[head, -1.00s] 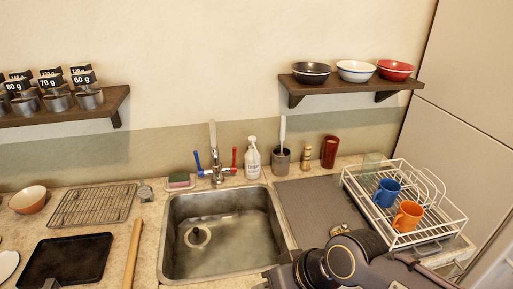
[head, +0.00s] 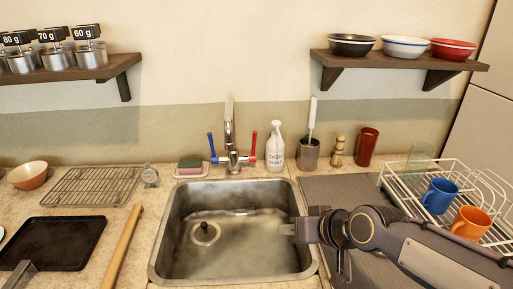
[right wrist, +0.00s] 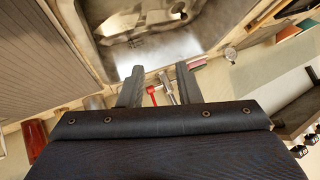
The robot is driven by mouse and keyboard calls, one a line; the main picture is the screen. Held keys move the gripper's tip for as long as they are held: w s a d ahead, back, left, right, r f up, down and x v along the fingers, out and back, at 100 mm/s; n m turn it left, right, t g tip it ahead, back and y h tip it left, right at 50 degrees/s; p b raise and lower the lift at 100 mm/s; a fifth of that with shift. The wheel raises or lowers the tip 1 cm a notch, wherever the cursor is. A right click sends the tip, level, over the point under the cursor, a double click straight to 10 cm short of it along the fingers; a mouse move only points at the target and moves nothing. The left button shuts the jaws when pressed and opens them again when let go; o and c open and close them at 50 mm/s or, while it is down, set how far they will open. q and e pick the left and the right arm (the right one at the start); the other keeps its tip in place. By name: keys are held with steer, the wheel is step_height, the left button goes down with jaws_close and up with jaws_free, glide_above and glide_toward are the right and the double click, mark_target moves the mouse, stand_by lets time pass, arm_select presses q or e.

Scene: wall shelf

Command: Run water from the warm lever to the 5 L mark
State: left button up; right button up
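The chrome tap (head: 231,160) stands behind the steel sink (head: 172,235), with a blue lever (head: 212,147) on its left and a red lever (head: 253,146) on its right. No stream shows under the spout. The basin floor has shiny patches, and I cannot tell whether water stands in it. No 5 L mark is readable. My right gripper (head: 286,230) is over the sink's right side, in front of and below the red lever, not touching it. In the right wrist view its two fingers (right wrist: 160,86) are apart and empty, with the red lever (right wrist: 152,96) beyond them. A grey piece at the lower left may be my left gripper (head: 19,275).
A soap bottle (head: 275,150) stands close right of the red lever, then a utensil pot (head: 308,152). A sponge dish (head: 190,170) and a round dial (head: 150,176) are to the left. The dish rack (head: 480,185) is at the right. Shelves hang above both sides.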

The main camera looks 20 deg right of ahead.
steer(key=w+d+r+t+h, duration=0.1)
steer(key=w+d+t, duration=0.1)
steer(key=w, duration=0.7)
steer(key=w+d+r+t+h, duration=0.1)
steer(key=w+d+t, duration=0.1)
steer(key=w, duration=0.8)
steer(key=t+h, duration=0.2)
steer(key=t, duration=0.3)
glide_toward(255, 139)
steer(key=w, duration=0.3)
steer(key=shift+h, duration=0.3)
steer(key=w, duration=0.2)
steer(key=w+p, duration=0.1)
steer(key=w, duration=0.2)
steer(key=w+p, duration=0.1)
steer(key=w, duration=0.1)
steer(key=shift+w+d+r, duration=0.25)
steer(key=shift+w+r, duration=0.05)
jaws_close()
steer(key=shift+f, duration=0.1)
